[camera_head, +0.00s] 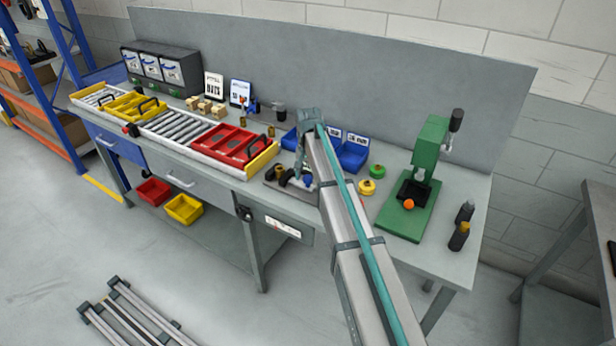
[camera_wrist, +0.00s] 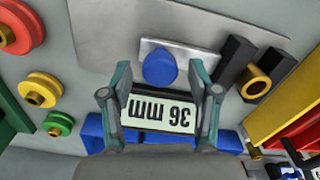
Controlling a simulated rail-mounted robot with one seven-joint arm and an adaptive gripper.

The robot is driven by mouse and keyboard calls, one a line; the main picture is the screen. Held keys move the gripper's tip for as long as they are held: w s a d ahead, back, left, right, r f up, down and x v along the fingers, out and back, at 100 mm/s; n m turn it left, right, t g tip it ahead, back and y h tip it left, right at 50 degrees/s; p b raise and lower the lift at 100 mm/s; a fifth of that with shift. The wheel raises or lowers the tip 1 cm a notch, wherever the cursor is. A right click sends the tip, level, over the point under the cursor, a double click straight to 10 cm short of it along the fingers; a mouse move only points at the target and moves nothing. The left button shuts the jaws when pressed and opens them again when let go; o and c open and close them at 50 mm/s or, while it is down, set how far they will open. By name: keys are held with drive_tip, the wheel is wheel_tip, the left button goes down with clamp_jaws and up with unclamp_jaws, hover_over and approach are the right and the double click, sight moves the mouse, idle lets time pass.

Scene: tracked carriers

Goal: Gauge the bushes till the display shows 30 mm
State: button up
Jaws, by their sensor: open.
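The display (camera_wrist: 158,113) reads 36 mm, upside down in the wrist view. Beside it is a round blue knob (camera_wrist: 159,68) on a grey metal plate (camera_wrist: 190,52). A brass bush (camera_wrist: 255,82) sits by black blocks (camera_wrist: 236,58) to the right of the knob. My gripper (camera_wrist: 160,78) is open, with its fingers on either side of the display and knob and nothing between them held. I cannot tell whether they touch the knob. In the head view the plate (camera_head: 270,186) and blue knob (camera_head: 308,181) show left of my arm; the display cannot be made out.
Yellow (camera_head: 366,187) and green (camera_head: 377,171) wheels lie right of my arm. A green press (camera_head: 428,165) stands farther right. Blue bins (camera_head: 353,156) are behind. A red tray (camera_head: 225,143) and a yellow tray (camera_head: 128,104) sit on the roller track at left.

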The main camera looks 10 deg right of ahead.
drive_tip(key=shift+f, duration=0.75)
clamp_jaws()
